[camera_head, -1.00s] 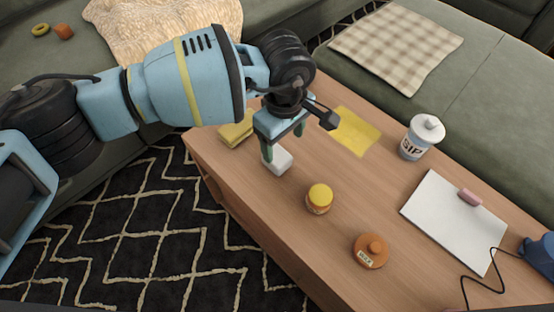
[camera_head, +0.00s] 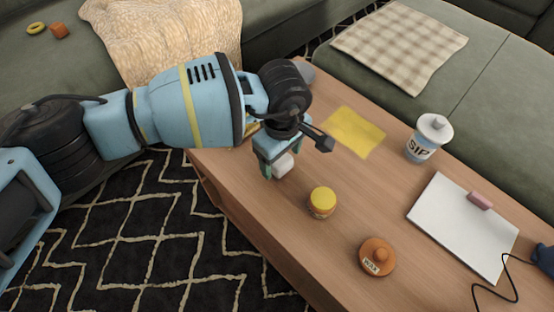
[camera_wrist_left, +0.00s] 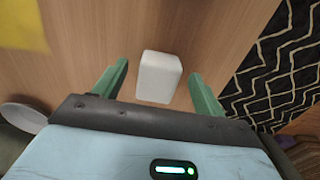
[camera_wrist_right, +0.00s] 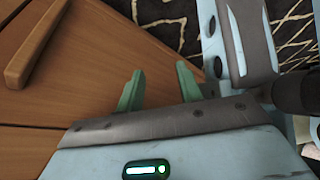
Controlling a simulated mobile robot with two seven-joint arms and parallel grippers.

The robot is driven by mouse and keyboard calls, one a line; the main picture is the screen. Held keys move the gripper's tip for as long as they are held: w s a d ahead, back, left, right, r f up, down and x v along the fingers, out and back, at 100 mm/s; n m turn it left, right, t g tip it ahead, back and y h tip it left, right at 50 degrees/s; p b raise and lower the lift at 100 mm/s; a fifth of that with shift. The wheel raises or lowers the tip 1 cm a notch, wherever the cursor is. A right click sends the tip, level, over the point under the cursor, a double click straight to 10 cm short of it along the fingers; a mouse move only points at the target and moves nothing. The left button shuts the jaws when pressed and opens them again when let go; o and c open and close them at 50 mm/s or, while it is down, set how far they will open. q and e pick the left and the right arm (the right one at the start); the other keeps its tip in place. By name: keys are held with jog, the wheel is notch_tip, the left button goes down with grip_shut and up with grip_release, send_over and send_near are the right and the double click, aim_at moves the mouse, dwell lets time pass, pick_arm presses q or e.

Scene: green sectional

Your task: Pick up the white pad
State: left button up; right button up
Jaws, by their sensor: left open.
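The white pad, a small white block (camera_head: 284,166), lies on the wooden coffee table near its front-left edge. My left gripper (camera_head: 280,158) is right over it and hides part of it. In the left wrist view, the white pad (camera_wrist_left: 160,77) shows between the two green fingers and a little beyond them, with gaps on both sides. The left gripper (camera_wrist_left: 159,70) is open and empty. My right gripper (camera_wrist_right: 159,68) shows only in its own wrist view. Its fingers are apart with nothing between them, near brown wooden panels.
On the table (camera_head: 285,225) are a yellow-lidded jar (camera_head: 322,203), an orange wax tin (camera_head: 377,258), a yellow sheet (camera_head: 355,132), a white-lidded SIP cup (camera_head: 428,138) and a white board (camera_head: 463,228) with a pink clip. Green sofas border the table.

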pick_arm(q)
jog(key=shift+f, duration=0.85)
jog(key=c, duration=1.1)
pick_arm(e)
jog(key=shift+f, duration=0.25)
pick_arm(q)
jog(key=shift+c, duration=0.2)
